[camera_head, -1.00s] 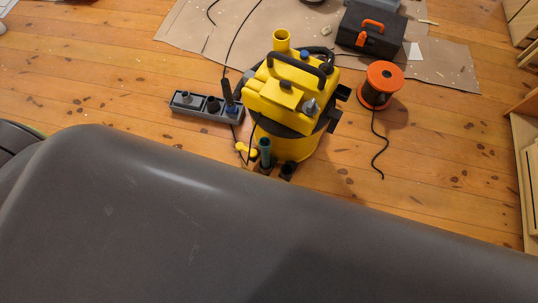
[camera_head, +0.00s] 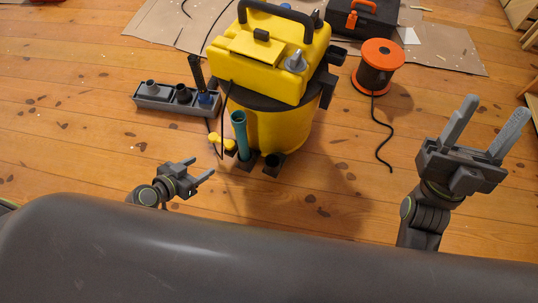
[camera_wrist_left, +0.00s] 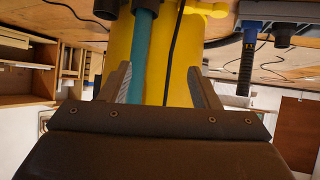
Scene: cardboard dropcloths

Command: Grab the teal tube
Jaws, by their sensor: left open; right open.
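The teal tube (camera_head: 240,134) stands upright at the front of the yellow vacuum (camera_head: 277,128), in a dark holder at its foot. My left gripper (camera_head: 199,171) is open and empty, low and to the left in front of the tube, apart from it. In the left wrist view the teal tube (camera_wrist_left: 137,55) shows between the open fingers of my left gripper (camera_wrist_left: 160,85), beyond their tips, against the yellow drum (camera_wrist_left: 175,60). My right gripper (camera_head: 490,122) is open and empty at the right, fingers pointing up, far from the tube.
A grey attachment tray (camera_head: 176,107) lies left of the vacuum. A second dark holder (camera_head: 272,162) sits right of the tube. An orange cable reel (camera_head: 378,68) and a black toolbox (camera_head: 362,20) stand at the back right. A black cord hangs in front of the drum.

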